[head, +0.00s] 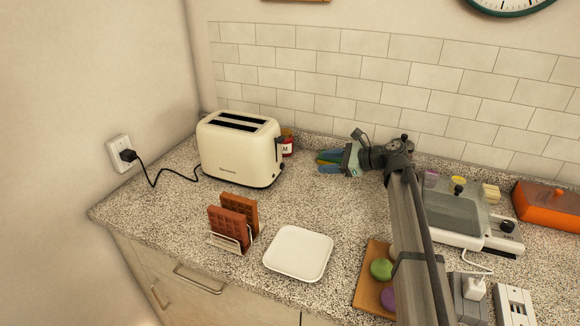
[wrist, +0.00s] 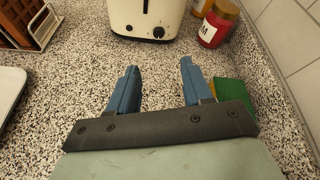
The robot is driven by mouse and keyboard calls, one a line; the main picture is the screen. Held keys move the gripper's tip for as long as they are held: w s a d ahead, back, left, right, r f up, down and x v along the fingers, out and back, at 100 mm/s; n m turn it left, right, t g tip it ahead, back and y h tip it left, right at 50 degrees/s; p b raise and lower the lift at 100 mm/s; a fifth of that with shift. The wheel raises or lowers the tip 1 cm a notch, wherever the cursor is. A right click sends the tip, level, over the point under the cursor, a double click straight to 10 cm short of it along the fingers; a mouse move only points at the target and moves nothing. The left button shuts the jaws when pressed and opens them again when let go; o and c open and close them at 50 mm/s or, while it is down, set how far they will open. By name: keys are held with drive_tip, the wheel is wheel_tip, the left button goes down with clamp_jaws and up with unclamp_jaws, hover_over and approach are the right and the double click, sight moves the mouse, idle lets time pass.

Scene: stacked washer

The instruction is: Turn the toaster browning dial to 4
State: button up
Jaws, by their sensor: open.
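The cream toaster (head: 238,150) stands on the granite counter near the back wall, with two dark bread slots on top. In the wrist view the end face of the toaster (wrist: 135,20) shows at the top, with a black round dial (wrist: 158,32) low on it and a dark lever slot above. The dial's setting is too small to read. My gripper (head: 325,163) is right of the toaster and apart from it. In the wrist view my gripper (wrist: 158,80) has its two blue fingers spread, empty, pointing toward the dial's end face across bare counter.
A red jar (wrist: 216,24) stands right of the toaster's end, near the wall. A green and yellow sponge (wrist: 232,95) lies beside the right finger. A rack of waffles (head: 230,240) and a white plate (head: 298,253) are in front. A black cord (head: 155,180) runs to the outlet.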

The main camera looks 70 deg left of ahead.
sight(282, 166)
drive_tip(key=x, duration=1.4)
drive_tip(key=shift+s+d, duration=0.1)
drive_tip(key=shift+s, duration=0.05)
clamp_jaws()
